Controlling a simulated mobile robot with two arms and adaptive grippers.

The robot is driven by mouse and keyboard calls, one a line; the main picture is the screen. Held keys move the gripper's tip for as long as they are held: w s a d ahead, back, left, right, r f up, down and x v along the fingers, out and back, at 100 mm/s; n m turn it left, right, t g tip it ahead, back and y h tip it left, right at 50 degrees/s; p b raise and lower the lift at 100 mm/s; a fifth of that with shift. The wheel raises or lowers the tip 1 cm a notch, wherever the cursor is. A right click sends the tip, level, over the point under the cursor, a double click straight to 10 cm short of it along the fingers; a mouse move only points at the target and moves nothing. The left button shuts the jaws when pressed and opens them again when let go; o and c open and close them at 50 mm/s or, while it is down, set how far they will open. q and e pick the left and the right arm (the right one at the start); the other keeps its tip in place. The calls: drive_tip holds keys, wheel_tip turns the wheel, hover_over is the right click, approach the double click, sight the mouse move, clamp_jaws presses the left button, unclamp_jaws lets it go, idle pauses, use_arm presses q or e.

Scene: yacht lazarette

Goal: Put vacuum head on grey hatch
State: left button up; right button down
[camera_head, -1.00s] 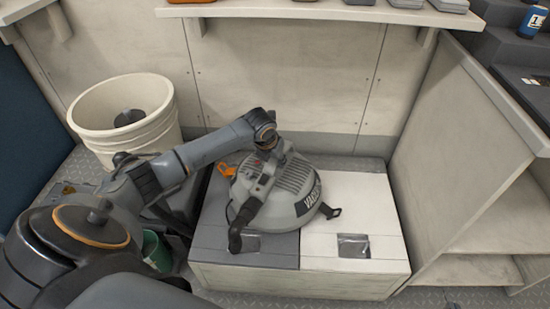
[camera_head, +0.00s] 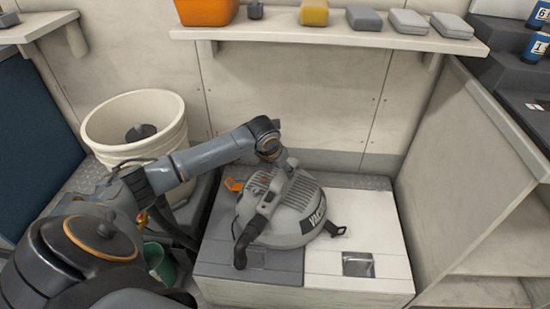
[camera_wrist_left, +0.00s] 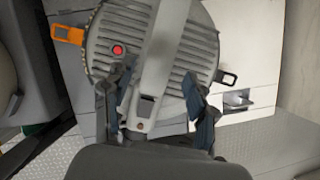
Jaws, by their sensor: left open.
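The vacuum head (camera_head: 285,205) is a grey, ribbed dome with a dark label, an orange latch and a black latch. It sits upright mostly on the grey hatch (camera_head: 222,240), its right side reaching over the white hatch (camera_head: 375,230). My left gripper (camera_head: 272,154) is at the back of the vacuum head's top. In the left wrist view, the left gripper (camera_wrist_left: 152,92) is open, with one finger on each side of the head's handle (camera_wrist_left: 158,55). I cannot tell whether the fingers touch it. My right gripper is out of view.
A cream bucket (camera_head: 132,125) with a dark object in it stands at the left, behind my left arm. A shelf (camera_head: 330,38) with boxes runs along the back wall. A pale panel (camera_head: 465,150) stands at the right. The white hatch's right part is clear.

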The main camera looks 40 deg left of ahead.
use_arm(q)
drive_tip(key=p+v, duration=0.1)
drive_tip(key=v, duration=0.3)
drive_tip(key=shift+r, duration=0.2)
drive_tip(key=shift+s+r+p, duration=0.25)
drive_tip(key=shift+r+p, duration=0.05)
drive_tip(key=shift+r, duration=0.25)
drive_tip(key=s+d+f+n+h, duration=0.1)
drive_tip(key=s+d+f+n, duration=0.3)
drive_tip(key=s+d+n, duration=0.4)
drive_tip(key=s+d+f+n+h, duration=0.1)
drive_tip(key=s+d+f+n, duration=0.3)
drive_tip(key=d, duration=0.5)
drive_tip(key=s+r+n+g+y, duration=0.1)
drive_tip(key=s+n, duration=1.5)
drive_tip(key=n, duration=0.4)
drive_tip(key=shift+s+d+r, duration=0.15)
drive_tip(key=shift+d+r, duration=0.1)
drive_tip(key=shift+d, duration=0.05)
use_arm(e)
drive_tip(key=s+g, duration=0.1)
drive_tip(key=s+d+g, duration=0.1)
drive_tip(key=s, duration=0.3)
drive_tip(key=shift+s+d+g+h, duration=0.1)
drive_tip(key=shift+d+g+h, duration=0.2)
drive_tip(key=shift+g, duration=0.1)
